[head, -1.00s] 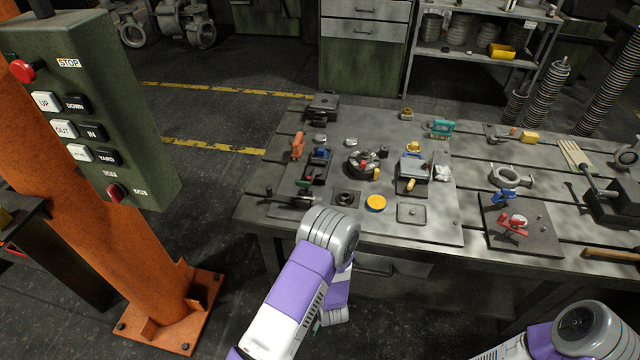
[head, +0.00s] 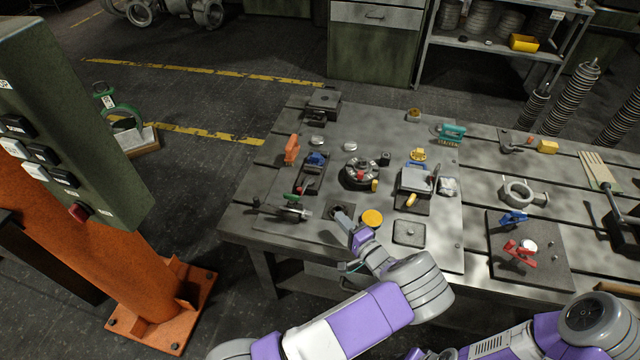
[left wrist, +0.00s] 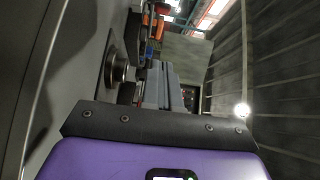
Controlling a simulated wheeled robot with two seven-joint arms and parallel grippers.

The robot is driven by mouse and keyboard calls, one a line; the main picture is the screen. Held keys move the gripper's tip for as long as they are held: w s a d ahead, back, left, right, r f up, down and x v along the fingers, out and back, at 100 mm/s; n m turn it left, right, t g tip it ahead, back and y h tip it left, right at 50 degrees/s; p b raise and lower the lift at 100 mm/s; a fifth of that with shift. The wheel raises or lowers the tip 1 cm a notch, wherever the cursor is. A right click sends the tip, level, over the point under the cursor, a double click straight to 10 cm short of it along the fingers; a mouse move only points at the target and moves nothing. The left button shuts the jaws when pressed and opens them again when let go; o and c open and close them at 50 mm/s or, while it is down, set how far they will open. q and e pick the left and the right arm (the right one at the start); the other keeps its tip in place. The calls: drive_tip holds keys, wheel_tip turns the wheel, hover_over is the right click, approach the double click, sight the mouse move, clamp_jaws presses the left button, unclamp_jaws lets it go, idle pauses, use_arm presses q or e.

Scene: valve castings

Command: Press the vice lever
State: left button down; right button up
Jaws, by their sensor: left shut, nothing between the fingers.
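My left gripper (head: 341,217) is shut and empty, low over the front of the grey fixture plate (head: 385,160). Its fingertips are beside a small dark square base (head: 333,208), partly hidden behind them; I cannot tell whether they touch. A dark vice-like fixture with a blue part (head: 317,159) stands behind it. A metal bar with a green-tipped part (head: 289,197) lies left of the fingers. I cannot tell surely which part is the vice lever. In the left wrist view the gripper fingers (left wrist: 160,88) point forward, with a round dark knob (left wrist: 118,68) to their left. My right gripper is out of view.
A yellow disc (head: 372,218) lies just right of the left gripper. A round dark fixture (head: 360,173) and a box with a yellow handle (head: 416,182) stand behind. Red clamp (head: 520,253) is at the right. An orange post with a control box (head: 70,140) stands left of the table.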

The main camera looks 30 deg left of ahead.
use_arm(q)
drive_tip(key=shift+w, duration=0.2)
drive_tip(key=shift+s+r, duration=0.1)
drive_tip(key=shift+s, duration=0.3)
drive_tip(key=b, duration=0.2)
approach(306, 185)
drive_tip(key=shift+w+d+r, duration=0.1)
drive_tip(key=shift+w+r, duration=0.1)
drive_tip(key=shift+r, duration=0.65)
drive_tip(key=a, duration=0.3)
drive_tip(key=shift+s+a, duration=0.2)
drive_tip(key=shift+s, duration=0.05)
drive_tip(key=shift+s+a+r, duration=0.1)
drive_tip(key=shift+s+a, duration=0.05)
drive_tip(key=shift+a, duration=0.35)
